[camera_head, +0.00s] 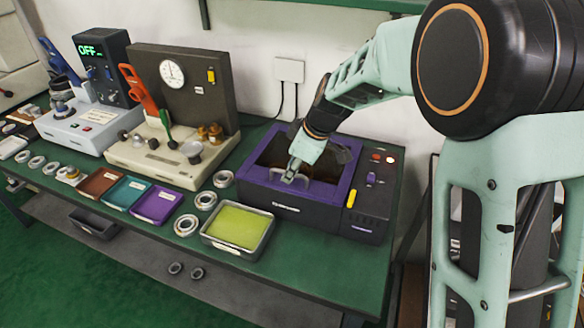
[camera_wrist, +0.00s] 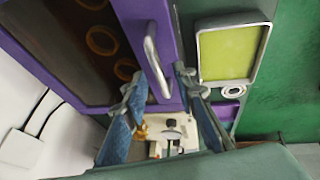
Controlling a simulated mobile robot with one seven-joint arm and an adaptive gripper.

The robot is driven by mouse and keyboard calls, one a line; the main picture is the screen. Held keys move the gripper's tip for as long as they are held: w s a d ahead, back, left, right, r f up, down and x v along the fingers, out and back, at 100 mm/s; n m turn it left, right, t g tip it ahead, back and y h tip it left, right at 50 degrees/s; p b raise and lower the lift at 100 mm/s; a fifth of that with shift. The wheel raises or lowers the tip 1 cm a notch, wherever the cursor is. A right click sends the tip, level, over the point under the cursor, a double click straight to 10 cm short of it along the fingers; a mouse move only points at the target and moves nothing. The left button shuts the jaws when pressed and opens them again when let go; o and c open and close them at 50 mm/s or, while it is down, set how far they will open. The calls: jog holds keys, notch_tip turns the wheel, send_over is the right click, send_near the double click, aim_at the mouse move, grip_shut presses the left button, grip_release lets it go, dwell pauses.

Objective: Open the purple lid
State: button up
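The purple lid (camera_head: 258,190) lies flat on a dark box machine at the right of the bench and looks shut. It has a dark see-through window, and ring shapes show through it in the wrist view. The lid (camera_wrist: 65,75) fills the upper left there. A silver bar handle (camera_wrist: 152,55) runs along the lid's front edge; in the head view the handle (camera_head: 288,178) is partly hidden by my gripper (camera_head: 293,170). In the wrist view my gripper (camera_wrist: 158,88) is open, with its fingertips on either side of the handle's lower end. I cannot tell whether they touch it.
A metal tray with a yellow-green pad (camera_head: 238,226) stands in front of the machine. Several bearing rings (camera_head: 186,225) and coloured trays (camera_head: 158,204) lie to the left. A press with a gauge (camera_head: 172,72) stands behind them. The machine's control panel (camera_head: 372,190) is at the right.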

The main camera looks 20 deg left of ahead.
jog(key=shift+c, duration=0.7)
grip_shut()
jog(key=shift+r, duration=0.15)
